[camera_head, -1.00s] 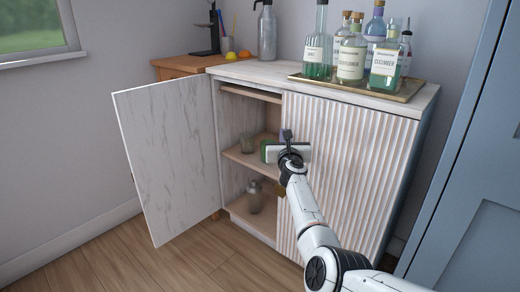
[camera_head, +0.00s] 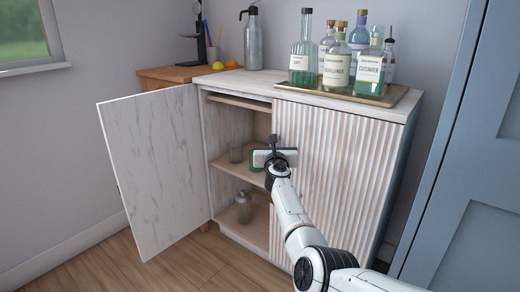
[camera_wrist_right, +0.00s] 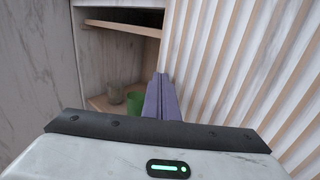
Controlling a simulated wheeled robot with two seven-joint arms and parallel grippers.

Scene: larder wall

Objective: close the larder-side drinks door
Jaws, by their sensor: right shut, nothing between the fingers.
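The left drinks-cabinet door (camera_head: 150,175) stands wide open to the left, its pale marbled inner face toward me. The wrist view shows a pale panel (camera_wrist_right: 35,70) at its left edge. The right fluted door (camera_head: 340,180) is shut. My right gripper (camera_head: 262,157) is in front of the cabinet opening, near the fluted door's left edge and well to the right of the open door. Its fingers (camera_wrist_right: 158,95) are shut together and empty in the wrist view; the hand mostly hides them in the head view. My left gripper is out of view.
A tray (camera_head: 392,97) of several bottles stands on the cabinet top, beside a grey bottle (camera_head: 253,40). Glassware (camera_head: 236,153) and a jar (camera_head: 243,208) stand on the inner shelves. A blue door (camera_head: 465,190) is at right. Floor before the open door is clear.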

